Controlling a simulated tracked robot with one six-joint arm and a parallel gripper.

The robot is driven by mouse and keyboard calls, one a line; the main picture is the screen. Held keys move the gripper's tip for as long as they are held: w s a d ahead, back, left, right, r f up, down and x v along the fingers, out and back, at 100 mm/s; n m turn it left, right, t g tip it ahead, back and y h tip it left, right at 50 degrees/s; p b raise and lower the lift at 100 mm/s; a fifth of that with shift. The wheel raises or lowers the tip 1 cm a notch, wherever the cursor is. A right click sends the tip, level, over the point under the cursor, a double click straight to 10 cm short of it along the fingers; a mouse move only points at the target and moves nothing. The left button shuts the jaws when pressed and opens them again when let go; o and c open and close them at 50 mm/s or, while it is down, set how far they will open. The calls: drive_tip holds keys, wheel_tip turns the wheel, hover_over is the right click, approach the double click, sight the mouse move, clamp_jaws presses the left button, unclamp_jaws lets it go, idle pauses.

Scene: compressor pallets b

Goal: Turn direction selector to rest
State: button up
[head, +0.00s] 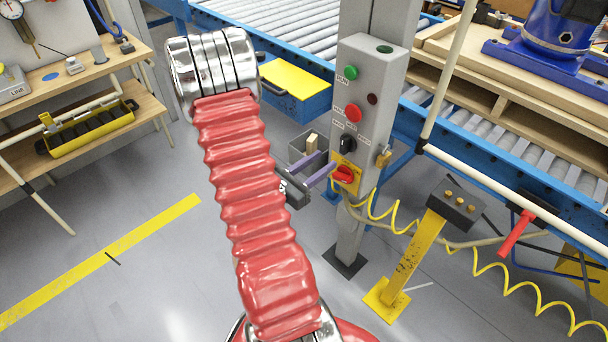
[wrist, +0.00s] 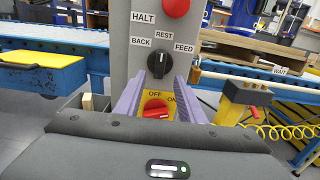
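The direction selector is a black knob on the grey control box (head: 372,75). It shows in the head view (head: 348,143) and in the wrist view (wrist: 158,65), under the labels BACK, REST and FEED. Which label it points to is too small to tell. My gripper has two purple fingers, seen in the wrist view (wrist: 160,77) and in the head view (head: 328,164). They are apart with nothing between them. In the wrist view their tips lie to either side of the selector's lower part. Contact cannot be told.
A red rotary switch on a yellow plate, marked OFF and ON, sits just below the selector (wrist: 156,110). A red HALT button (head: 353,112) and a green button (head: 351,72) are above it. A brass padlock (head: 384,158) hangs at the box's right. A yellow pedestal (head: 412,250) stands nearby.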

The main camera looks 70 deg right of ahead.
drive_tip(key=v, duration=0.6)
idle(0.8)
